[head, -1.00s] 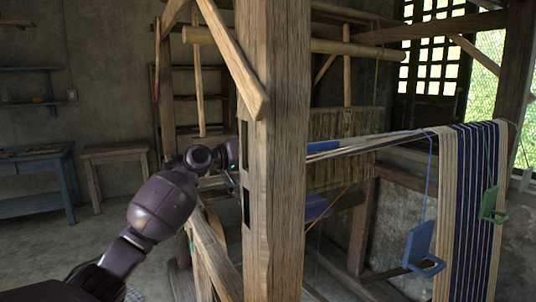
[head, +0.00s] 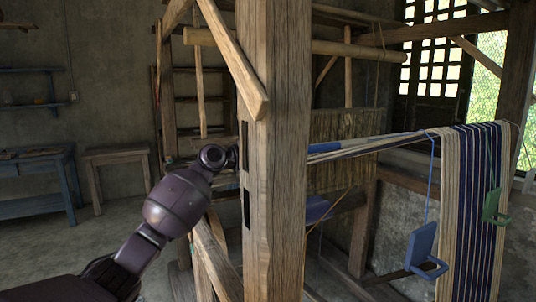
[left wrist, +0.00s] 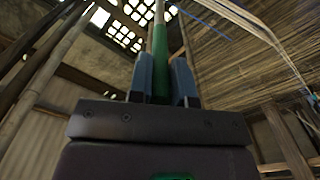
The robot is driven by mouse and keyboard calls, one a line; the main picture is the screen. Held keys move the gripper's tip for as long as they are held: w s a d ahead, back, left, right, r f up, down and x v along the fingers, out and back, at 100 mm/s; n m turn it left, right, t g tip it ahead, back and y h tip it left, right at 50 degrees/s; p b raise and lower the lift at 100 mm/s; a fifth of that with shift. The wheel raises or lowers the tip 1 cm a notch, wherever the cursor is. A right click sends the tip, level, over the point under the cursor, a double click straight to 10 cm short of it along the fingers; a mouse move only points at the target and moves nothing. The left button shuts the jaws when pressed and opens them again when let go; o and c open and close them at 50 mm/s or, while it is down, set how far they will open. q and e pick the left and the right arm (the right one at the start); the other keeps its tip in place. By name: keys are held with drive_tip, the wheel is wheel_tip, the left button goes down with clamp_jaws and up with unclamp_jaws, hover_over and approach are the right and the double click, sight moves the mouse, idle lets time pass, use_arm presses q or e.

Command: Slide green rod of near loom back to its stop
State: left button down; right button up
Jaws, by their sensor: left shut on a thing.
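The green rod (left wrist: 161,50) shows in the left wrist view, running up from between the two fingers of my left gripper (left wrist: 161,80). The fingers are shut on the rod, one on each side. In the head view my left arm reaches in from the left behind the thick wooden post of the loom (head: 277,150), which hides the left gripper and the green rod. The rod's stop cannot be made out. My right gripper is in neither view.
Striped warp (head: 470,200) hangs over the loom at the right, with a blue hanging piece (head: 421,249) and a green one (head: 492,206). A slanted brace (head: 232,60) joins the post above my arm. A blue table (head: 35,200) and wooden stool (head: 116,158) stand at the left.

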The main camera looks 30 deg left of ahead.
use_arm(q)
drive_tip(key=s+d+r+p, duration=0.4)
drive_tip(key=s+d+p, duration=0.2)
drive_tip(key=d+p, duration=0.4)
drive_tip(key=shift+s+d+p, duration=0.2)
drive_tip(key=shift+d+p, duration=0.1)
drive_tip(key=shift+d, duration=0.25)
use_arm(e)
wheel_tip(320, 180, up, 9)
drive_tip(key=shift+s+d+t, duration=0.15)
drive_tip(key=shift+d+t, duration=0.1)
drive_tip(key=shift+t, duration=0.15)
use_arm(q)
drive_tip(key=c, duration=1.4)
unclamp_jaws()
drive_tip(key=o, duration=0.3)
drive_tip(key=shift+s+d, duration=0.1)
drive_tip(key=shift+d, duration=0.05)
drive_tip(key=shift+o, duration=0.2)
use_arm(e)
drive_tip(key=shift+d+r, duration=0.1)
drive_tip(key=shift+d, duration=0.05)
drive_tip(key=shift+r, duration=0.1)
